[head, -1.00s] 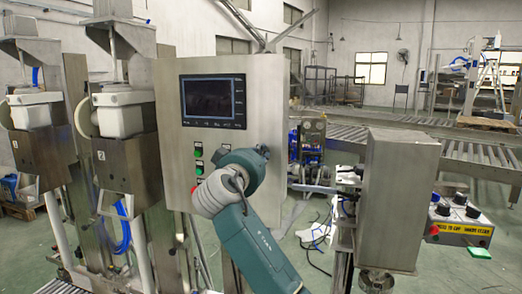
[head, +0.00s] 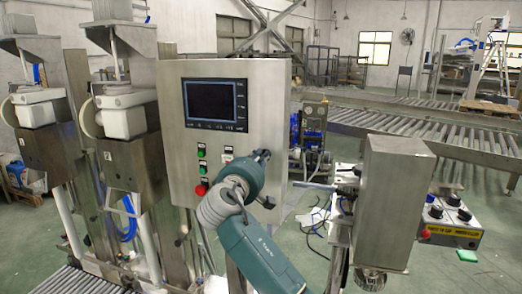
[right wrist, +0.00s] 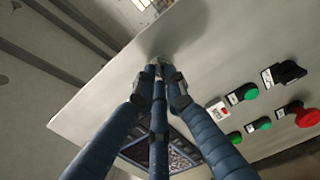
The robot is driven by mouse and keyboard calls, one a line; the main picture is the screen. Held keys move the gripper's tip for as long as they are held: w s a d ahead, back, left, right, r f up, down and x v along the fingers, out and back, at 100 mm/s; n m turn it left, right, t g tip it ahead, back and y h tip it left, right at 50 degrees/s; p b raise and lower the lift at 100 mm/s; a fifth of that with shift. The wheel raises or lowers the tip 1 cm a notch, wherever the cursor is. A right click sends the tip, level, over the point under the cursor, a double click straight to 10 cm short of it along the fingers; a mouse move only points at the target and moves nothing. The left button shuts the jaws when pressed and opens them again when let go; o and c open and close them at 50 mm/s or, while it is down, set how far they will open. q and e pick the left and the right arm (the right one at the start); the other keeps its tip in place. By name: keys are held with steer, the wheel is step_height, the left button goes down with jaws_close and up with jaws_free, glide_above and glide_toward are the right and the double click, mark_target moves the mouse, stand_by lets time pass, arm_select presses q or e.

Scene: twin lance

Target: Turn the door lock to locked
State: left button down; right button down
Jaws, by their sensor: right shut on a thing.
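The door lock (right wrist: 167,61) is a small metal piece on the grey cabinet door, mostly hidden between my fingertips in the right wrist view. My right gripper (right wrist: 163,78) is shut on it, its blue ribbed fingers converging at the door face. I cannot tell the lock's turned position. In the head view, my teal right arm (head: 262,250) reaches up to the front of the steel control cabinet (head: 268,95). The arm hides the lock there. My left gripper is not in view.
The cabinet carries a dark screen (head: 215,102). Green buttons (right wrist: 248,92), a black selector knob (right wrist: 289,72) and a red button (right wrist: 307,117) sit beside my gripper. A steel box on a stand (head: 392,200) is right of my arm. Filling machines (head: 125,160) stand left.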

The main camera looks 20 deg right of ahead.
steer(key=shift+r+n+p, duration=0.2)
steer(key=shift+n+p, duration=0.55)
steer(key=shift+n, duration=0.25)
steer(key=c, duration=2)
jaws_free()
steer(key=shift+o, duration=1)
steer(key=shift+w+f, duration=0.15)
steer(key=shift+f, duration=0.05)
steer(key=v, duration=1.2)
